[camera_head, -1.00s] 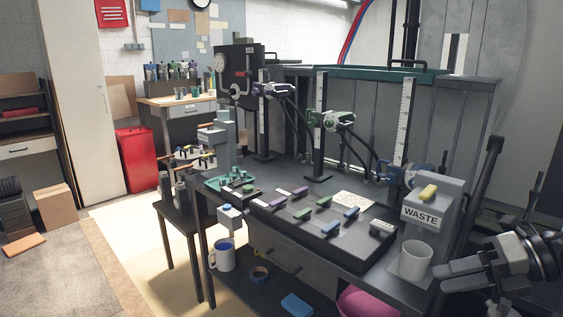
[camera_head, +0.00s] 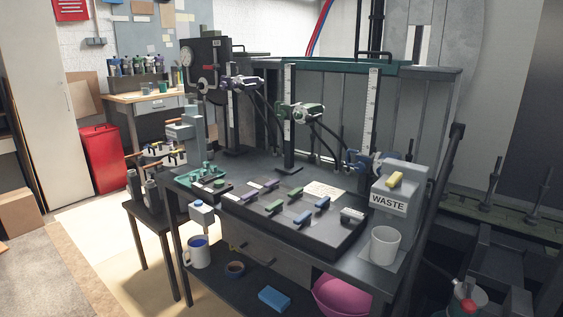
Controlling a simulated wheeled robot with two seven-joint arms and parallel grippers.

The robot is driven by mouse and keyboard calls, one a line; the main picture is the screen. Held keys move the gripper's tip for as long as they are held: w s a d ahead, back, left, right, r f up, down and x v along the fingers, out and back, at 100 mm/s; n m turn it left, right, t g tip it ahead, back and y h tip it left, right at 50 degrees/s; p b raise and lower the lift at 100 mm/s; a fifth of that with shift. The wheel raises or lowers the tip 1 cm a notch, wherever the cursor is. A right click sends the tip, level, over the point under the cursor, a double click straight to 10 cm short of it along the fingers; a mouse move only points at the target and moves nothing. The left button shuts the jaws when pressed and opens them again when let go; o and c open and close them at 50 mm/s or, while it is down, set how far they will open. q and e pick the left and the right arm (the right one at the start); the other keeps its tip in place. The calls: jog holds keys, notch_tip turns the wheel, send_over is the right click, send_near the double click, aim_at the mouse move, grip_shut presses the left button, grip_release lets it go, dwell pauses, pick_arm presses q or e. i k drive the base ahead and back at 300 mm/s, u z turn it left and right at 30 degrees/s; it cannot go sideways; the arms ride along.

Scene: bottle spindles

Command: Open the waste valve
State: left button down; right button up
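The grey box labelled WASTE (camera_head: 388,202) stands at the right end of the dark workbench. A white cup (camera_head: 385,245) stands upright below the label. Neither of my grippers shows in this view.
A dark panel with purple, green and blue handles (camera_head: 302,219) lies left of the box. Clamp heads on upright stands (camera_head: 302,113) rise behind it. A dark slanted bar (camera_head: 445,165) stands right of the bench. A pink bowl (camera_head: 340,296) sits below.

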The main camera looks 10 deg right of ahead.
aim_at(395, 181)
jog(key=k, duration=0.5)
jog(key=z, duration=0.95)
jog(key=i, duration=0.8)
jog(key=u, duration=0.85)
